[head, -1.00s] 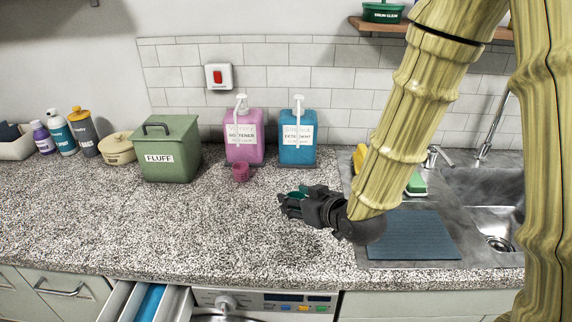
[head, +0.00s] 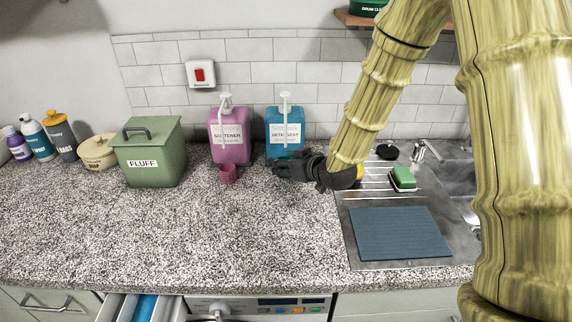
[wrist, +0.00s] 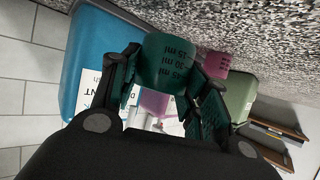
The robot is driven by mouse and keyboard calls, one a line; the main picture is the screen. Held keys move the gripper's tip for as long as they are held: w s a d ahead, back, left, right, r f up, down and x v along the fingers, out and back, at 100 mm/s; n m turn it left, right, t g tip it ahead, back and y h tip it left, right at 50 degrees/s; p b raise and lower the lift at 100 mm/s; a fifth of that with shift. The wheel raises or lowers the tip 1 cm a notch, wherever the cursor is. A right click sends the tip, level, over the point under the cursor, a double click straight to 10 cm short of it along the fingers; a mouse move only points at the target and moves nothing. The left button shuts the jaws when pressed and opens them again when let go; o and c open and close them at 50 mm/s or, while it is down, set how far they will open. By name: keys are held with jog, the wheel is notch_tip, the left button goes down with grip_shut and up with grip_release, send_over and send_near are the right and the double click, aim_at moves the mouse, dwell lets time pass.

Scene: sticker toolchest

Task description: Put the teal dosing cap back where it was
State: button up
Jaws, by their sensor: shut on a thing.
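My gripper (head: 280,168) is shut on the teal dosing cap (wrist: 165,62), which has dark ml marks and sits between the two fingers in the wrist view. In the head view the cap is hard to tell from the dark fingers. My gripper is just in front of the blue detergent jug (head: 285,117), at the height of its lower part. The jug also fills the left of the wrist view (wrist: 92,45). Whether the cap touches the counter or the jug I cannot tell.
A pink cap (head: 227,174) stands in front of the pink softener jug (head: 230,155), left of my gripper. The green FLUFF bin (head: 150,174) is further left. The sink drainer with a dark mat (head: 400,233) lies to the right. The front counter (head: 230,240) is clear.

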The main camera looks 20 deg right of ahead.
aim_at(287, 168)
jog(key=shift+w+d, duration=0.3)
jog(key=shift+w, duration=0.35)
jog(key=shift+w+d, duration=0.25)
jog(key=shift+w, duration=0.4)
jog(key=shift+w+f+p, duration=0.1)
jog(key=shift+f+p, duration=0.6)
jog(key=shift+f, duration=1.15)
jog(key=shift+f, duration=0.2)
jog(key=o, duration=0.8)
jog(key=shift+r, duration=0.2)
jog(key=b+v, duration=0.2)
jog(key=v, duration=1)
jog(key=shift+f, duration=0.1)
